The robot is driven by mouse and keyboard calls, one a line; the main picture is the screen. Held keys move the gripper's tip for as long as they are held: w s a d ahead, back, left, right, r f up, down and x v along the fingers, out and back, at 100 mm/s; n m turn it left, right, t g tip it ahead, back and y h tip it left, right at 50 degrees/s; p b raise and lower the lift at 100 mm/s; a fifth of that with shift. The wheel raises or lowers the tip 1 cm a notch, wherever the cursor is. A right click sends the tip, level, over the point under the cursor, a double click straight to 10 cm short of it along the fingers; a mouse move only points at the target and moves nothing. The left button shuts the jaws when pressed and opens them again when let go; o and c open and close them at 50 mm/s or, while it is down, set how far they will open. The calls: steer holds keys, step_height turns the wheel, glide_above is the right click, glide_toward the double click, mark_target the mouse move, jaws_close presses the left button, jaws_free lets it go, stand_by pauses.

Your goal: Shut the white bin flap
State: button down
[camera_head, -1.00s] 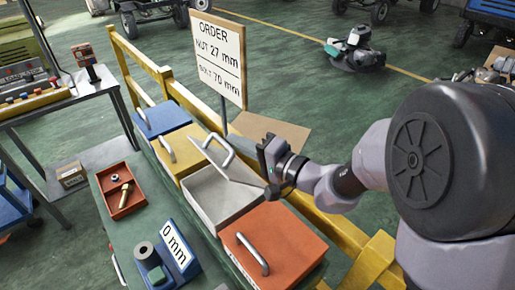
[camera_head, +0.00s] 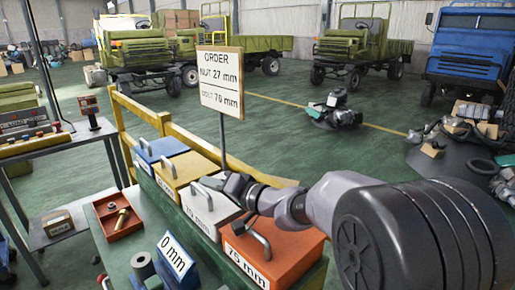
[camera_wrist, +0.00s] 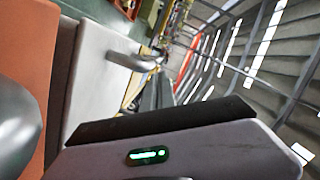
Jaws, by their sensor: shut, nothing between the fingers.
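The white bin (camera_head: 207,214) stands in the row between the yellow bin and the orange bin. Its white flap now lies down over the top, looking shut, with its grey handle (camera_head: 209,191) upright on it. The flap and handle also show in the wrist view (camera_wrist: 92,75). My gripper (camera_head: 236,186) is shut and empty, just above the back right part of the white flap. Whether it touches the flap cannot be told. My arm hides part of the flap's right edge.
The orange bin (camera_head: 270,262) is close on the right, its lid down. The yellow bin (camera_head: 183,174) and blue bin (camera_head: 162,149) are on the left. An order sign (camera_head: 221,82) rises behind the bins. A red tray (camera_head: 118,216) sits on the green bench.

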steer(key=shift+s+a+f, duration=0.1)
steer(key=shift+f, duration=0.25)
steer(key=shift+f, duration=0.15)
steer(key=s+d+r+p, duration=0.2)
steer(key=s+d+r, duration=0.3)
steer(key=d, duration=0.5)
steer(key=s+d+f+m+g+h, duration=0.15)
steer(key=s+d+h, duration=0.25)
steer(key=s, duration=0.7)
steer(key=s+d+f+m+g+h, duration=0.1)
steer(key=s+d+f+g+h, duration=0.3)
steer(key=s, duration=0.8)
steer(key=s+d+f+m+t+h, duration=0.1)
steer(key=s+d+m+t+h, duration=0.1)
steer(key=d, duration=0.7)
steer(key=shift+s+d+f+t+h, duration=0.35)
steer(key=shift+s+d+t+h, duration=0.1)
steer(key=shift+s+h, duration=0.65)
steer(key=shift+s+m, duration=0.15)
steer(key=shift+m, duration=0.1)
